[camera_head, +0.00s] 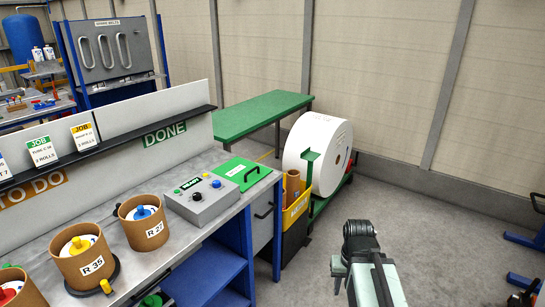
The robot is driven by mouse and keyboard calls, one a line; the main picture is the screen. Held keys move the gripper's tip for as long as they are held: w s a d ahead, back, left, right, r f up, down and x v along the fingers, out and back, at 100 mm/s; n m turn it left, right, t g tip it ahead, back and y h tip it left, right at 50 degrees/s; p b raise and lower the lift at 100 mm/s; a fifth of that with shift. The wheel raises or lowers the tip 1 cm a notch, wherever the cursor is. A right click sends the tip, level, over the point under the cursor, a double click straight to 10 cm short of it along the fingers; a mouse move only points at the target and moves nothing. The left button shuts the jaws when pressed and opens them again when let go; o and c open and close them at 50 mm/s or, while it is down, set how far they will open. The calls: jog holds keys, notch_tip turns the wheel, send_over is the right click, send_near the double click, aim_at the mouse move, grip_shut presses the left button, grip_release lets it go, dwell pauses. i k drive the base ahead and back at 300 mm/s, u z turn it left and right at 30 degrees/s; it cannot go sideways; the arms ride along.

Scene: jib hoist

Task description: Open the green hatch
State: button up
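The green hatch (236,174) lies flat in the grey top of the workbench, at its right end. It looks closed. A black bar handle (252,174) stands on its right side, and a small white label is on its surface. My gripper (338,268) is at the lower middle right, above the floor and well apart from the hatch and bench. It is small and seen from behind, so I cannot tell how far its fingers are apart. Nothing is seen in it.
A grey control box (203,198) with knobs sits just left of the hatch. Brown tubs (85,258) stand farther left. A yellow bin (296,212) with cardboard tubes and a big white roll (318,155) stand right of the bench. The floor (450,235) at right is mostly clear.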

aim_at(239, 168)
jog(key=u, duration=0.05)
jog(key=i, duration=1.1)
jog(key=u, duration=0.75)
jog(key=k, duration=0.7)
jog(key=u, duration=0.1)
jog(key=i, duration=0.9)
jog(key=z, duration=0.1)
